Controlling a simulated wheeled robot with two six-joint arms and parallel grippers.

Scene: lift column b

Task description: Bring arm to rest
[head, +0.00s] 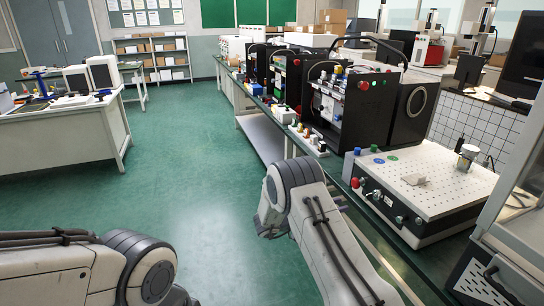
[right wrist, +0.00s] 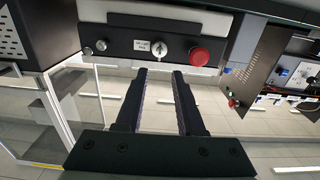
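My right gripper (right wrist: 159,74) shows in the right wrist view with its two dark fingers apart and nothing between them. The fingertips point toward a dark control panel (right wrist: 120,42) with a red button and a small key switch. I cannot tell whether they touch it. In the head view my right arm reaches in from the lower right, bent beside the bench edge; its gripper is not clear there. My left arm comes in at the lower left, with its gripper out of the picture.
A long bench on the right carries a white perforated platform (head: 438,187) with a metal cup (head: 467,157) on it, and black equipment cabinets (head: 365,112). A white workbench (head: 65,140) stands at the left. The green floor (head: 190,170) between is clear.

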